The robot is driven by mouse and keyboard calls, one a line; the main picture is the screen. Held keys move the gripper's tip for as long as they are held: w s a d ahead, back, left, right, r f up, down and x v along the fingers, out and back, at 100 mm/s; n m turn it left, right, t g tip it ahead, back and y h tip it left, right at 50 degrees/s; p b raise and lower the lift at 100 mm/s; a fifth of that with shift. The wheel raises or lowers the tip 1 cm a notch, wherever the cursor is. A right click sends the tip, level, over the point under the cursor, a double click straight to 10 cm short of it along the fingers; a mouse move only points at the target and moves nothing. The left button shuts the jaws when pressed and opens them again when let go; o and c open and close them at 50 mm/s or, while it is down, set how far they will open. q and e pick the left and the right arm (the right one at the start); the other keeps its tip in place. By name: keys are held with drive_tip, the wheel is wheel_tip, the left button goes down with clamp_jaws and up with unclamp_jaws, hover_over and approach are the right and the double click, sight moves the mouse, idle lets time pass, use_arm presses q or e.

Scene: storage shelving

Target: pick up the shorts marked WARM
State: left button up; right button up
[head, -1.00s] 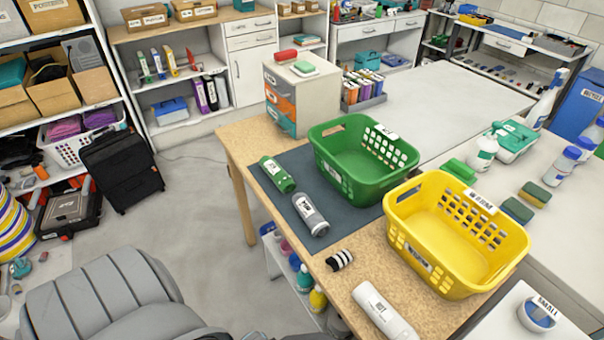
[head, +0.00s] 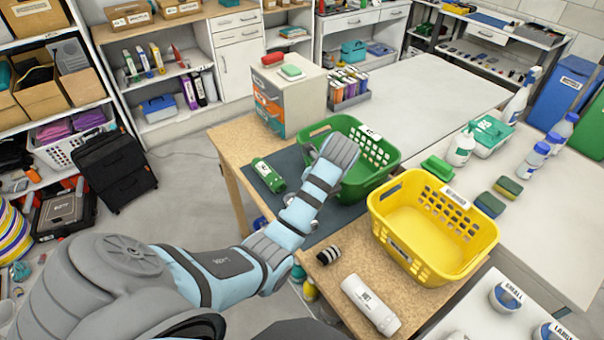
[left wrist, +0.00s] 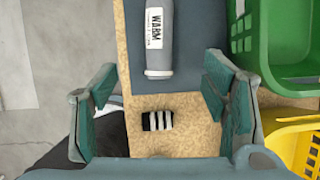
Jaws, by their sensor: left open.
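The shorts marked WARM (left wrist: 160,35) look like a grey cylindrical roll with a white label in the left wrist view. They lie on the dark mat (left wrist: 190,85), near its edge, and the top end is cut off by the picture. In the head view my left arm hides them. My left gripper (left wrist: 160,95) is open and empty, with one teal-padded finger on each side; the shorts are ahead of it, apart from the fingers. A black-and-white striped roll (left wrist: 157,121) shows between the fingers. My right gripper is not in view.
A green roll (head: 268,175) lies on the mat, left of my arm. A green basket (head: 372,180) and a yellow basket (head: 432,235) stand to the right. A white roll (head: 370,304) lies at the table's front. A cabinet (head: 285,95) stands behind the mat.

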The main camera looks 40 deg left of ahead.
use_arm(q)
drive_tip(key=b+x, duration=0.4)
drive_tip(key=x, duration=1)
drive_tip(key=shift+s+d, duration=0.1)
drive_tip(key=shift+c, duration=0.3)
drive_tip(key=c, duration=1.3)
